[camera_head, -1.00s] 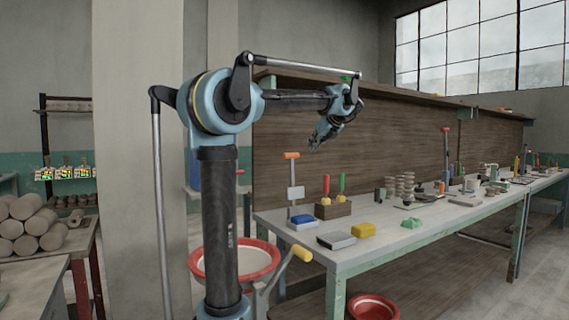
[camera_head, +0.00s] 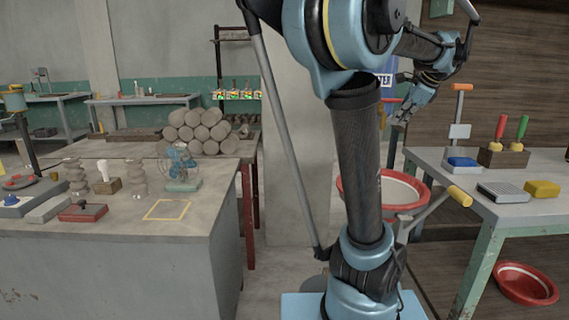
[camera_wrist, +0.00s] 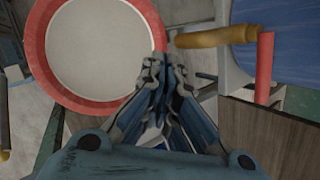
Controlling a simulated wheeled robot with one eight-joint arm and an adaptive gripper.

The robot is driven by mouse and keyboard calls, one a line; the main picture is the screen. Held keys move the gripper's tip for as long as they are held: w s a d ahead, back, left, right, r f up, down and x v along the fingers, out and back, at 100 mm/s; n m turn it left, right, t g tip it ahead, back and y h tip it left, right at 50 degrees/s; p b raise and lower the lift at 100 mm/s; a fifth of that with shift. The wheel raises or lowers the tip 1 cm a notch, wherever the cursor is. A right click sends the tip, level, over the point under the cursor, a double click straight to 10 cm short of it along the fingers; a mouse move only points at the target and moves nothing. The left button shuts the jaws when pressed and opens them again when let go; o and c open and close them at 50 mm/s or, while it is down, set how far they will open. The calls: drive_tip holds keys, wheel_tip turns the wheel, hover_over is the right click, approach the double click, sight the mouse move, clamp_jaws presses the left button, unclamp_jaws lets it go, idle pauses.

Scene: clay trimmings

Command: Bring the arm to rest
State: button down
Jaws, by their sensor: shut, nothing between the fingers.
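My arm stands right of centre in the head view, a blue and black column with its upper joint cut off by the top edge. The forearm reaches right and bends down to my gripper (camera_head: 397,118), in front of the bench's left end and above the red-rimmed tub. My gripper also shows in the wrist view (camera_wrist: 165,66), its fingers together and empty, pointing down toward the floor. The red-rimmed tub (camera_wrist: 46,75), pale inside, lies below and left of the fingers there. My gripper appears to touch nothing.
The right workbench (camera_head: 447,188) carries a yellow block (camera_head: 541,189), a blue-topped block (camera_head: 462,163) and a holder (camera_head: 503,157) with red and green tools. A red bowl (camera_head: 527,283) stands low at right.

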drive_tip(key=s+a+f+n+g, duration=0.2)
drive_tip(key=s+a+f+n, duration=0.2)
drive_tip(key=a+f+n, duration=0.45)
drive_tip(key=s+a+f+n+g+h, duration=0.1)
drive_tip(key=s+a+f+n, duration=0.5)
drive_tip(key=s+f, duration=0.3)
drive_tip(key=s+a+f+n+g+h, duration=0.1)
drive_tip(key=s+a+f+n, duration=0.5)
drive_tip(key=s+f, duration=0.3)
wheel_tip(320, 180, down, 4)
drive_tip(key=shift+r+n+h, duration=0.1)
drive_tip(key=shift+n+h, duration=0.2)
drive_tip(key=shift+n, duration=0.45)
drive_tip(key=shift+s, duration=0.1)
drive_tip(key=shift+w+f, duration=0.25)
drive_tip(key=shift+w, duration=0.15)
drive_tip(key=shift+d, duration=0.1)
